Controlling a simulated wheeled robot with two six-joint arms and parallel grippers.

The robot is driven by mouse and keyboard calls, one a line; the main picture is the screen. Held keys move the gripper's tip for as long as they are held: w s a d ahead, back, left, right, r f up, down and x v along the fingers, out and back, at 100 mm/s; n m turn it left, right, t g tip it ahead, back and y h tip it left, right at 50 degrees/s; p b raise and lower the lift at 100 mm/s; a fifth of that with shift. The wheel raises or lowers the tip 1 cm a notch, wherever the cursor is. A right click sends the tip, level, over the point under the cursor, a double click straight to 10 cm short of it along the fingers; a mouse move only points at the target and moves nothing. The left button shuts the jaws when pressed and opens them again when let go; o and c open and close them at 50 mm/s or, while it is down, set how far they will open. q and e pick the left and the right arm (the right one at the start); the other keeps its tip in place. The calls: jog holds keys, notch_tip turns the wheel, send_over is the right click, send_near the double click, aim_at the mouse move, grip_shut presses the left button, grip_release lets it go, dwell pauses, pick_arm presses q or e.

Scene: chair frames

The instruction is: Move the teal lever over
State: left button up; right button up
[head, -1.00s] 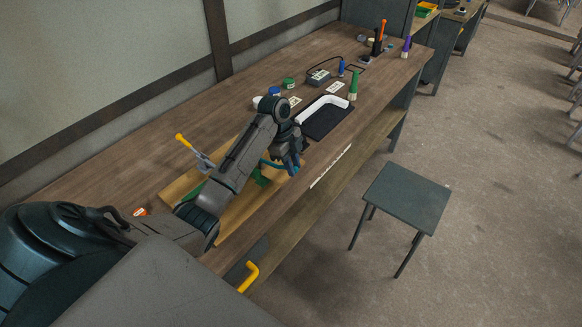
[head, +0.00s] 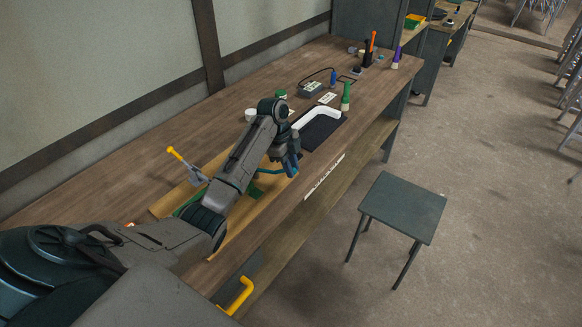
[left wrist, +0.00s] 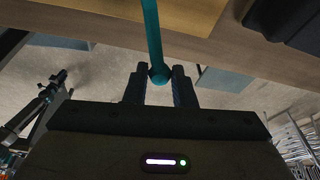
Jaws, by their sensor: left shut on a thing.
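The teal lever (head: 274,172) shows in the head view as a short teal bar over a wooden board (head: 240,218) on the workbench. In the left wrist view the teal lever (left wrist: 153,38) comes down from the top and ends in a round knob between the fingers. My left gripper (head: 291,166) is at the lever's right end, near the bench's front edge. In the left wrist view my left gripper (left wrist: 159,82) is shut on the lever's knob. The lever's base is partly hidden behind my left arm. My right gripper is not in view.
A yellow-tipped grey lever (head: 187,164) stands at the board's back left. A black tray with a white piece (head: 319,127) lies beyond my gripper. A green cone-shaped bottle (head: 346,97) stands near it. A grey stool (head: 402,208) stands on open floor in front of the bench.

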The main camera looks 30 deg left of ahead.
pick_arm(q)
jog(key=shift+w, duration=0.15)
jog(key=shift+w+a+b, duration=0.3)
jog(key=shift+w+b, duration=0.3)
jog(key=shift+w, duration=0.15)
jog(key=shift+w+a, duration=0.1)
jog(key=shift+w, duration=0.1)
jog(key=shift+r, duration=0.1)
jog(key=o, duration=0.9)
jog(key=shift+c, duration=0.2)
